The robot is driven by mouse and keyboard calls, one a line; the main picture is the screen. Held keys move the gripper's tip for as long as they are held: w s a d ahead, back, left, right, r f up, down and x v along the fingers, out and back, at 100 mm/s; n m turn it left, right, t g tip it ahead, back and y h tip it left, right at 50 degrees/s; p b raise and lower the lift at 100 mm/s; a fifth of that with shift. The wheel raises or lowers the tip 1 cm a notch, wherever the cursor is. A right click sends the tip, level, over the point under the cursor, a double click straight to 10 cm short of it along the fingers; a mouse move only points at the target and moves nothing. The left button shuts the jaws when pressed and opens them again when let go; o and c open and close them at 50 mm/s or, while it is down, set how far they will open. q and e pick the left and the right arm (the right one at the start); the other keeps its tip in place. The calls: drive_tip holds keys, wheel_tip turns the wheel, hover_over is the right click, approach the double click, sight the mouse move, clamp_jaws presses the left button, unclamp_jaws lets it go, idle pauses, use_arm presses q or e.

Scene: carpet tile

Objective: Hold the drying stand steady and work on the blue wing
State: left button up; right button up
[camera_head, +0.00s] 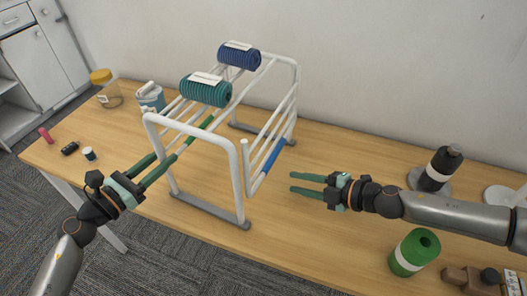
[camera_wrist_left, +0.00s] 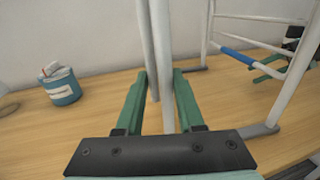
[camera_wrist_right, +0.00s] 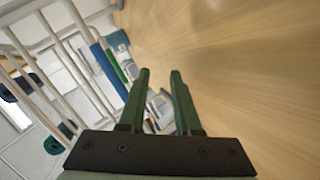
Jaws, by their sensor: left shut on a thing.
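The white drying stand (camera_head: 240,190) stands on the table on grey feet. Its blue wing (camera_head: 267,155), a rack with a blue sleeve on its outer bar, slopes down at the stand's right side; the blue sleeve also shows in the left wrist view (camera_wrist_left: 238,58). A green sleeve (camera_head: 200,129) marks the other side. My left gripper (camera_head: 158,170) is shut on a white post of the stand (camera_wrist_left: 160,60), which shows between its fingers. My right gripper (camera_head: 292,183) is open and empty, a little right of the blue wing and apart from it.
A teal roll (camera_head: 206,93) and a blue roll (camera_head: 238,57) lie on top of the stand. A jar (camera_head: 106,95) and a blue tub (camera_head: 151,97) stand left. A dark bottle (camera_head: 438,168) and green roll (camera_head: 413,252) sit near my right arm. Table between stand and right gripper is clear.

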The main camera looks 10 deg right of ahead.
wheel_tip(320, 180, up, 6)
drive_tip(key=s+a+n+t+h, duration=0.1)
drive_tip(key=s+n+t, duration=0.1)
drive_tip(key=n+t, duration=0.15)
drive_tip(key=shift+t, duration=0.45)
drive_tip(key=x, duration=1.1)
drive_tip(key=shift+w+a+r, duration=0.15)
drive_tip(key=shift+w+a, duration=0.1)
drive_tip(key=shift+a, duration=0.1)
clamp_jaws()
idle(0.4)
